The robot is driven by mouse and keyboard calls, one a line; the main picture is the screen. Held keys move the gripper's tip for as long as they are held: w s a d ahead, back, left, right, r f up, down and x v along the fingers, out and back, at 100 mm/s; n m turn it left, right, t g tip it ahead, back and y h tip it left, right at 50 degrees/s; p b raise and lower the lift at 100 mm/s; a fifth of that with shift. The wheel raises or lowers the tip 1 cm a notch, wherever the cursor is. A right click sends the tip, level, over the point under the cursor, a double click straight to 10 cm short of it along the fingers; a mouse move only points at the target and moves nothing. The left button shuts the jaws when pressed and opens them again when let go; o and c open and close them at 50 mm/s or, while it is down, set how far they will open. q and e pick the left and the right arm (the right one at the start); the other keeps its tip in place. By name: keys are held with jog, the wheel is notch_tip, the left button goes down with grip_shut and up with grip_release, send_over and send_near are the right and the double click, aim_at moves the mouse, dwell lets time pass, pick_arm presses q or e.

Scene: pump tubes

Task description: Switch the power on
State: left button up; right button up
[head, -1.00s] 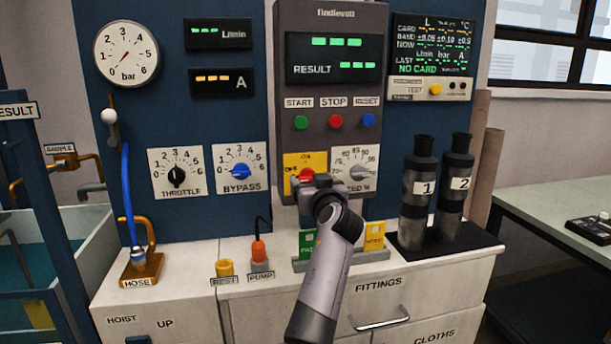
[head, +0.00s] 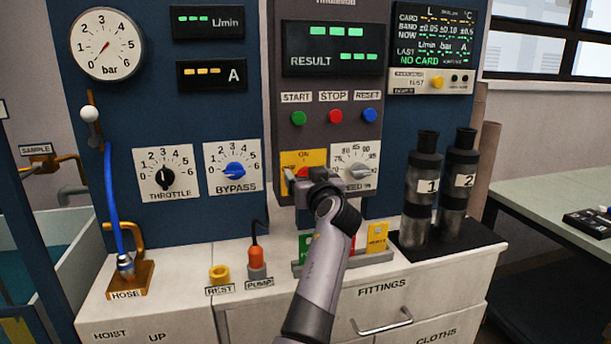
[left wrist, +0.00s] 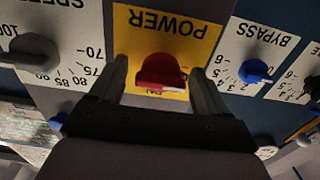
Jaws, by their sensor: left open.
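The red power knob (head: 303,172) sits on a yellow plate (head: 291,158) marked ON and OFF, low on the grey control panel. My left gripper (head: 308,184) is in front of it and hides the plate's lower part. In the left wrist view, upside down, the red knob (left wrist: 162,72) stands between the two open fingers, with a finger on each side and the POWER lettering beyond. The fingers look apart from the knob. I cannot tell clearly which way the knob points. My right gripper is not in view.
The speed dial (head: 356,168) is close on the right and the blue bypass knob (head: 234,170) on the left. START, STOP and RESET buttons are above. Cards stand in a rack below, partly behind my arm. Two dark bottles (head: 422,190) stand on the right.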

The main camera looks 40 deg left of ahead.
pick_arm(q)
jog(key=c, duration=1.1)
jog(key=shift+o, duration=0.2)
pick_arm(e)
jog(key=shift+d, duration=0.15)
